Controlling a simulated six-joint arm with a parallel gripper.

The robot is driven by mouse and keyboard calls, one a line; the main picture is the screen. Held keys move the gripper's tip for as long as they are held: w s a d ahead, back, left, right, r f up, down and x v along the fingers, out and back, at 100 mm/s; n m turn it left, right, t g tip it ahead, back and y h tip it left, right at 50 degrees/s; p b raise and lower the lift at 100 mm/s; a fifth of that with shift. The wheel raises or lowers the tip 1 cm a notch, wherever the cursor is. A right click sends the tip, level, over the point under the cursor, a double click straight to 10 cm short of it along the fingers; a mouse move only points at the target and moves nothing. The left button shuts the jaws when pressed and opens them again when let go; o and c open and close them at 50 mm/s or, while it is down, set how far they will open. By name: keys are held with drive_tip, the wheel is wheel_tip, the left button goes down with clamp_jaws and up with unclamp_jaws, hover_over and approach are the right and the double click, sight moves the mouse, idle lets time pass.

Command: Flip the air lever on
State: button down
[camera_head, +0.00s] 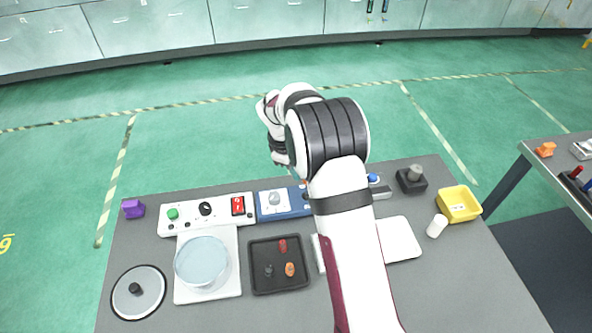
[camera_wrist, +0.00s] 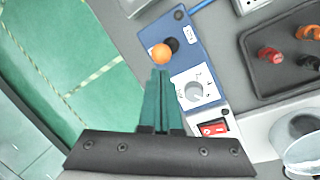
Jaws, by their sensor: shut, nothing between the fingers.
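A blue panel (camera_wrist: 182,32) stands near the table's far edge. It bears a lever with an orange ball knob (camera_wrist: 162,53) and a dark base (camera_wrist: 173,44). The knob shows just left of the base in the wrist view. A white dial (camera_wrist: 194,92) sits on the same panel. In the head view the panel (camera_head: 285,213) is partly hidden by my arm, which covers most of the lever. My gripper (camera_wrist: 159,73) is shut and empty. Its fingertips appear just below the orange knob in the wrist view; I cannot tell whether they touch it.
A white panel (camera_head: 187,227) with a red switch (camera_head: 238,206) adjoins on the left. A black tray (camera_head: 262,291) with small parts, a glass pot (camera_head: 202,262), a black joystick (camera_head: 411,179) and a yellow bin (camera_head: 458,204) stand around. Green floor lies beyond the far edge.

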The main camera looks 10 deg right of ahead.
drive_tip(key=shift+s, duration=1.4)
drive_tip(key=shift+s+f, duration=0.2)
drive_tip(key=shift+s, duration=0.65)
drive_tip(key=shift+s+f, duration=0.1)
drive_tip(key=shift+s, duration=0.05)
